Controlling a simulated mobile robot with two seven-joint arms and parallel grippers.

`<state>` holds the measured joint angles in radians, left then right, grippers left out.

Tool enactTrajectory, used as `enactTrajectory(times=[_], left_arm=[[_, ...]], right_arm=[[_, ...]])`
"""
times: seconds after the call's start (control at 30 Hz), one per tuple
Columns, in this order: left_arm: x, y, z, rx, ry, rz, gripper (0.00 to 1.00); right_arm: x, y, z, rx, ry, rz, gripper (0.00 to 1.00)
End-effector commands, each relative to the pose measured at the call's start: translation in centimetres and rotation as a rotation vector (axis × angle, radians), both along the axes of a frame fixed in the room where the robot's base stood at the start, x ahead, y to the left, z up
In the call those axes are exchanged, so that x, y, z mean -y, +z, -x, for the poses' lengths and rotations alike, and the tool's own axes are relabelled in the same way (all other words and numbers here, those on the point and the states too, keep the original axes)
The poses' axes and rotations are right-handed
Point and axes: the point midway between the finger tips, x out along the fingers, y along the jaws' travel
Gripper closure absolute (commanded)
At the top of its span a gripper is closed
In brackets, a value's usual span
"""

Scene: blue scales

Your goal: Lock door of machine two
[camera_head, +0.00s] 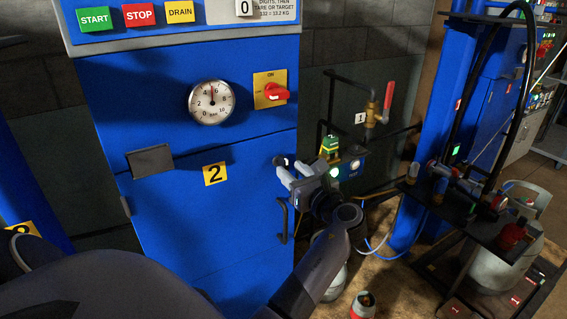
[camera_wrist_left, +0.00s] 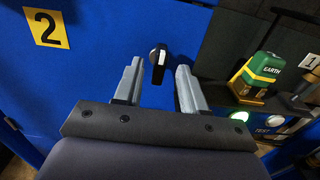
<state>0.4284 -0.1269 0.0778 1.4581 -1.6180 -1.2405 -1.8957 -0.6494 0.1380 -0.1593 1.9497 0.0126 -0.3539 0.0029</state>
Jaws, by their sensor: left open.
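Machine two is the blue cabinet with a yellow "2" label (camera_head: 215,174); its blue door (camera_head: 235,225) looks closed. A small black lock knob with a pale face (camera_wrist_left: 158,56) sits near the door's right edge. My left gripper (camera_head: 296,172) is open in front of that edge, fingers toward the door. In the left wrist view, the knob appears in the gap between the open fingertips (camera_wrist_left: 158,70). I cannot tell whether the fingers touch it, and nothing is gripped. A dark door handle (camera_head: 283,220) hangs below the gripper. My right gripper is out of view.
A green and yellow "EARTH" device (camera_wrist_left: 262,75) stands just right of the machine. A red-handled valve (camera_head: 387,100) is on the wall pipe. A black cart with a gas cylinder (camera_head: 500,262) stands at right. A red rotary switch (camera_head: 276,93) is above the gripper.

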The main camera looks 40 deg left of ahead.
Motion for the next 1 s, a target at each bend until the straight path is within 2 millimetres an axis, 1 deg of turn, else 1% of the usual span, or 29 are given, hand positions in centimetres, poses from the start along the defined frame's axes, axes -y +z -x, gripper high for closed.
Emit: enactTrajectory(times=[0.03, 0.1, 0.23, 0.4, 0.6, 0.63, 0.67, 0.7, 0.73, 0.77, 1.0], left_arm=[[-0.9, 0.1, -0.2, -0.002, 0.002, -0.002, 0.60], [-1.9, 0.2, -0.5, 0.001, 0.002, -0.002, 0.60], [-3.3, 0.0, -1.0, 0.001, 0.001, 0.000, 0.60], [-4.1, 0.0, -1.2, 0.001, -0.001, 0.000, 0.60], [-4.1, 0.0, -1.2, 0.001, -0.001, 0.001, 0.60], [-4.1, 0.0, -1.2, 0.001, -0.001, 0.001, 0.66], [-4.1, 0.0, -1.2, 0.001, -0.001, 0.001, 0.76], [-4.1, 0.0, -1.2, 0.001, -0.001, 0.001, 0.89], [-4.1, 0.0, -1.2, 0.001, -0.001, 0.001, 0.99], [-4.1, 0.0, -1.2, 0.001, -0.001, 0.001, 1.00], [-4.0, 0.0, -1.2, 0.008, -0.001, 0.003, 1.00]], right_arm=[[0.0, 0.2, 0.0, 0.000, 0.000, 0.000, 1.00], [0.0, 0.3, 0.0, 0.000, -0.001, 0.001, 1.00], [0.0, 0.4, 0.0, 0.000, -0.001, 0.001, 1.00], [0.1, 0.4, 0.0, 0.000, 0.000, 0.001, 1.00], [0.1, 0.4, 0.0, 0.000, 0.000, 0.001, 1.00], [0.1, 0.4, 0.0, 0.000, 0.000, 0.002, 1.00], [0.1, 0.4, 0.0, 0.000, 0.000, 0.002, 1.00], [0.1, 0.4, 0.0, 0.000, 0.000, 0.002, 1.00], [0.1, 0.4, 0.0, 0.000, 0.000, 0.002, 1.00], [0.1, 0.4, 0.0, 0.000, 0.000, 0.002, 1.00], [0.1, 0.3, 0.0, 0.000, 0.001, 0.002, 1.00]])
